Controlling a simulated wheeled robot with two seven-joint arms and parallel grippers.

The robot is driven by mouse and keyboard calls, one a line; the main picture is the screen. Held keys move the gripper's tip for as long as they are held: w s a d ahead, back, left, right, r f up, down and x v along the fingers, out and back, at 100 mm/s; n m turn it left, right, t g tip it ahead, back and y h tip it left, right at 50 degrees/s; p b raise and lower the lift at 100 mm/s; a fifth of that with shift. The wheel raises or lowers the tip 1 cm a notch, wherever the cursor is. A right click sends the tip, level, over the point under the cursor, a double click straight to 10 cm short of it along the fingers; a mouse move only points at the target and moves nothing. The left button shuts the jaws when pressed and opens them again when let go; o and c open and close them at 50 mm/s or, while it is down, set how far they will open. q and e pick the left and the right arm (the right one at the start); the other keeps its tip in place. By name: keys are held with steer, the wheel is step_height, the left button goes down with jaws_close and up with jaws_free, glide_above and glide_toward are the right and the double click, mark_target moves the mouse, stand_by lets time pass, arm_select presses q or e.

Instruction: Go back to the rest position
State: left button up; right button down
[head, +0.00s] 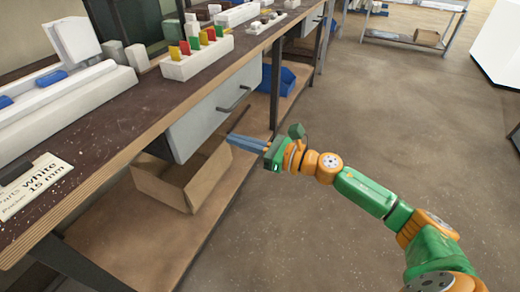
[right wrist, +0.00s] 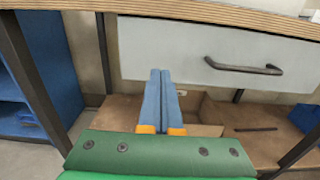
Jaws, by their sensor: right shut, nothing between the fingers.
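My right gripper (head: 243,141) is stretched out from the lower right in the head view, in front of the bench (head: 170,108) and below its top edge. Its blue fingers lie together and hold nothing. In the right wrist view the shut fingers (right wrist: 160,95) point toward the grey drawer (right wrist: 190,45), whose dark handle (right wrist: 245,67) is to their right. I cannot tell from the pictures whether the fingertips touch anything, but they look apart from the drawer. My left gripper is in neither view.
An open cardboard box (head: 178,185) stands on the lower shelf beneath the drawer. A blue bin (head: 285,78) is farther along that shelf. On the bench top are a white block with coloured pegs (head: 196,62) and a label card (head: 35,187). The floor (head: 350,110) to the right is clear.

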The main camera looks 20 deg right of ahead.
steer(key=s+d+f+m+t+h+b, duration=0.15)
steer(key=d+f+m+h, duration=0.35)
steer(key=d+f+m, duration=0.6)
steer(key=s+d+f+m+g+h, duration=0.1)
steer(key=s+d+f+m+h, duration=0.15)
steer(key=f+m, duration=0.5)
steer(key=s+d+f+m+g+h, duration=0.1)
steer(key=s+f+m+h, duration=0.15)
steer(key=f+m, duration=0.45)
steer(key=s+a+f+m+g+h, duration=0.25)
steer(key=s+f+m+g, duration=0.55)
steer(key=s+f, duration=0.9)
steer(key=s+a+f+m+g, duration=0.2)
steer(key=s+a+f+m, duration=0.2)
steer(key=s, duration=0.4)
steer(key=s+a+f+m+g, duration=0.2)
steer(key=s+a+f+m, duration=0.15)
steer(key=s, duration=0.55)
arm_select(q)
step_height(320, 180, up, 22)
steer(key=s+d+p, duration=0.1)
steer(key=p, duration=2.3)
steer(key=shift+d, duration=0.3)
arm_select(e)
step_height(320, 180, up, 23)
steer(key=shift+s+a+m+y, duration=0.3)
steer(key=shift+s+a+y, duration=0.05)
steer(key=shift+a+y, duration=0.1)
